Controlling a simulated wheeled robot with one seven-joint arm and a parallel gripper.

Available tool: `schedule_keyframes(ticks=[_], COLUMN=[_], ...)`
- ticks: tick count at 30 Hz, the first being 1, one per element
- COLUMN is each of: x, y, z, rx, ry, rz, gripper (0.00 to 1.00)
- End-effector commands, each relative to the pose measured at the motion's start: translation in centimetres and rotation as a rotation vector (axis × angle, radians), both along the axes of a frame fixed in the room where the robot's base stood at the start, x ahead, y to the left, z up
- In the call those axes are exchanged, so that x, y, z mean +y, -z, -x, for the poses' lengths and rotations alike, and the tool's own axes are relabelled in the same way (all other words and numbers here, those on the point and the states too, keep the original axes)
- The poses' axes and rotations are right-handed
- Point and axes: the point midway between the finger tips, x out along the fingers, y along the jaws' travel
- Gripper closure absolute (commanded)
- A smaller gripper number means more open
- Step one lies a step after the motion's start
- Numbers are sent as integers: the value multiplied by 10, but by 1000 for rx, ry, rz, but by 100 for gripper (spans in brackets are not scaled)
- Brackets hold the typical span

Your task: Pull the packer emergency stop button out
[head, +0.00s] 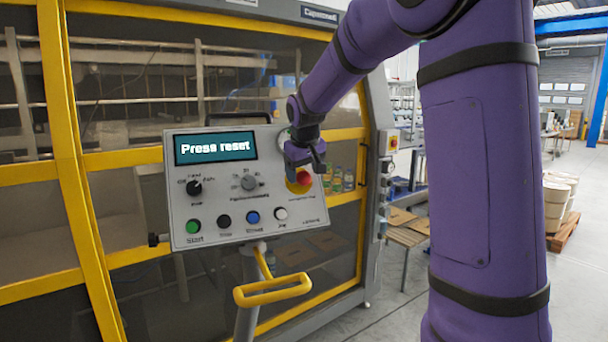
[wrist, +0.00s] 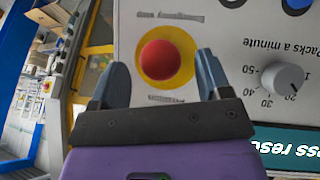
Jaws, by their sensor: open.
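The red emergency stop button (head: 304,178) sits on a yellow disc at the right side of the grey control panel (head: 215,215). In the wrist view the red button (wrist: 160,60) shows whole, with the yellow disc (wrist: 187,82) around it. My gripper (head: 306,165) is at the panel, just in front of the button and partly over its disc. In the wrist view my gripper's two fingers (wrist: 160,80) are apart, one on each side of the button, and nothing is held. Whether the fingers touch the panel cannot be told.
The panel display (head: 215,147) reads "Press reset". Below are green, black, blue (head: 252,217) and white buttons; two knobs, one black (head: 194,188), sit above them. A yellow handle (head: 272,290) juts out below.

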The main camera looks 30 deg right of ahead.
Motion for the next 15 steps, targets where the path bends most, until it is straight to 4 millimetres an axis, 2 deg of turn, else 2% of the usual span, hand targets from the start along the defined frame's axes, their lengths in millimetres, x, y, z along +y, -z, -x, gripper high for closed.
schedule_keyframes(ticks=[9, 15], x=[13, 19], y=[-53, -79], z=[21, 31], rx=[-5, -3], ry=[-1, -1], rz=[1, 0], gripper=[29, 29])
